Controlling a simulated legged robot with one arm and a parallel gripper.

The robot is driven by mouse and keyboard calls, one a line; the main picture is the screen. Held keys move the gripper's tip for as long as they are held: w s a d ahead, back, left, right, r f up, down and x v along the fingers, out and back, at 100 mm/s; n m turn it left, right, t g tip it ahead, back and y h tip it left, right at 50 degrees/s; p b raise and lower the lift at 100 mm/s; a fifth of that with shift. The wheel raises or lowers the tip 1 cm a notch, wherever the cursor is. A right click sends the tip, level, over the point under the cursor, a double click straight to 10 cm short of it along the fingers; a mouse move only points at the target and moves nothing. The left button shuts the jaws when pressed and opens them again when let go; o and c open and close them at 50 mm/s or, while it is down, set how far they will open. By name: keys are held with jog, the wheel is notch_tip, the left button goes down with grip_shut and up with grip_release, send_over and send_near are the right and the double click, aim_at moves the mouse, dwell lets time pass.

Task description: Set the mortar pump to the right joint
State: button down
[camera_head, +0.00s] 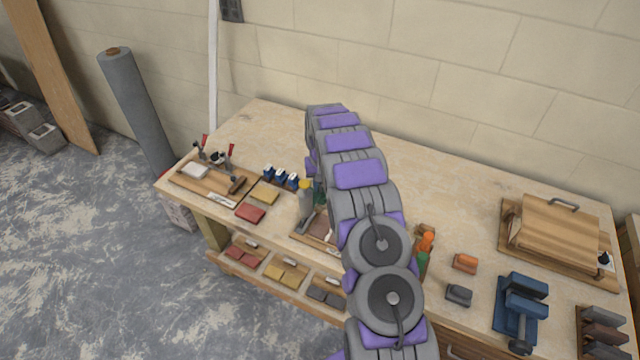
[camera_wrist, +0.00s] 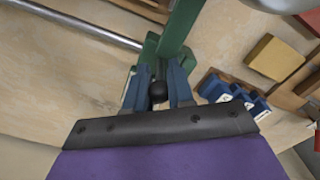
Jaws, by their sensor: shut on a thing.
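In the wrist view, my gripper (camera_wrist: 158,92) has its two blue fingers closed around a green tool (camera_wrist: 180,28) with a black knob, which I take to be the mortar pump. A silver rod (camera_wrist: 85,22) reaches from near it to the upper left. In the head view my own arm hides the gripper and most of the tool; only a little green (camera_head: 319,190) shows at the arm's left edge. I cannot tell whether the tool touches the bench. No joint can be made out for certain; a framed board (camera_head: 316,236) lies partly hidden beside the arm.
Small blue blocks (camera_head: 281,176) and a tool board (camera_head: 207,184) lie further left. On the right are a blue clamp-like tool (camera_head: 522,305) and a wooden board with a handle (camera_head: 558,230). The bench's back middle is clear.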

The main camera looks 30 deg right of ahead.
jog(key=s+d+p, duration=0.2)
jog(key=s+d, duration=1.2)
jog(key=s, duration=0.3)
jog(key=shift+s, duration=0.35)
jog(key=c, duration=1)
grip_release()
jog(key=shift+c, duration=0.2)
notch_tip(320, 180, up, 17)
jog(key=p, duration=0.1)
jog(key=shift+r, duration=0.15)
